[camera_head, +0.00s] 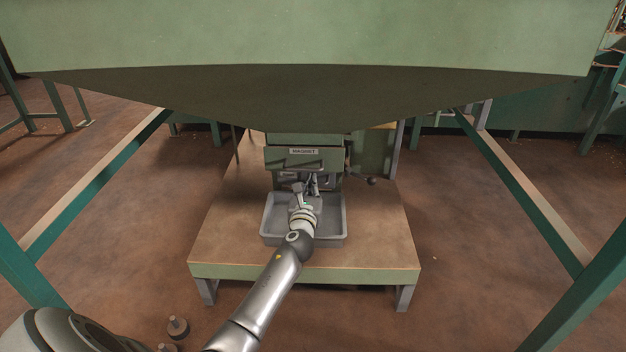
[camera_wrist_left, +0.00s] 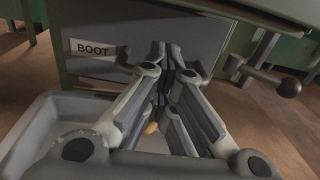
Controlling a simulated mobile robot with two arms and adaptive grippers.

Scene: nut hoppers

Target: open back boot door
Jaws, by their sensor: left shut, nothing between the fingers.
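The boot door shows in the left wrist view as a grey panel (camera_wrist_left: 125,33) with a white BOOT label (camera_wrist_left: 92,48). In the head view its place is mostly hidden behind my left gripper (camera_head: 314,186), under the green front marked MAGNET (camera_head: 304,151). In the left wrist view the fingers of my left gripper (camera_wrist_left: 174,58) are shut, with nothing between them. Their tips are in front of the grey panel, right of the label. I cannot tell whether they touch it. My right gripper is out of view.
A grey tray (camera_head: 336,239) stands under my left gripper on a low platform (camera_head: 385,235). A lever with a dark round knob (camera_wrist_left: 290,87) sticks out to the right of the panel. A large green hopper (camera_head: 300,35) hangs above. Green legs (camera_head: 530,195) stand at both sides.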

